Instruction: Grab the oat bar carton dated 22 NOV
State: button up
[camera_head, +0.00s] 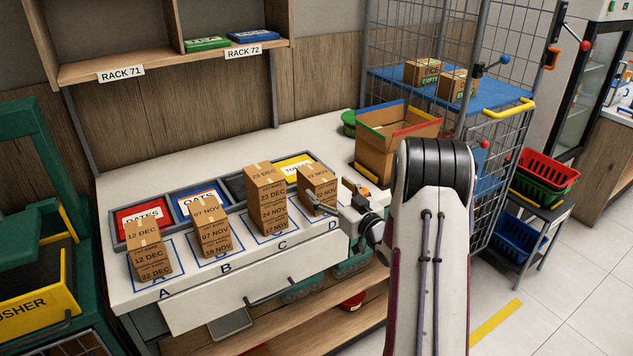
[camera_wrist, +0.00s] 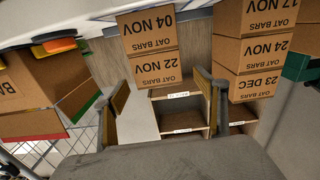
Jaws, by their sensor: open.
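The oat bar carton dated 22 NOV (camera_wrist: 155,69) is the top one of the stack at spot D; its top (camera_head: 317,175) shows in the head view. The wrist view is upside down and shows a carton dated 04 NOV (camera_wrist: 147,30) under it. My gripper (camera_head: 323,206) is open at the front of stack D. In the wrist view its fingers (camera_wrist: 162,78) stand apart, one towards each side of the 22 NOV carton. I cannot tell whether the tips reach beside it or stop short. The arm and gripper hide part of stack D.
Close left is stack C (camera_head: 265,195), with 23 DEC on top, then 24 NOV and 17 NOV. Stacks B (camera_head: 209,226) and A (camera_head: 148,250) stand further left. Labelled trays lie behind. An open box (camera_head: 385,153) and a wire cage (camera_head: 500,130) stand right.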

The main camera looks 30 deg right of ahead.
aim_at(316, 177)
jog(key=shift+s+f, duration=0.2)
jog(key=shift+f, duration=0.1)
jog(key=shift+w, duration=1.35)
jog(key=shift+w+d+r, duration=0.1)
jog(key=shift+w+r, duration=0.05)
jog(key=shift+w, duration=1.15)
jog(key=shift+w+r, duration=0.1)
jog(key=shift+w, duration=1.2)
jog(key=shift+c, duration=0.5)
jog(key=c, duration=1.3)
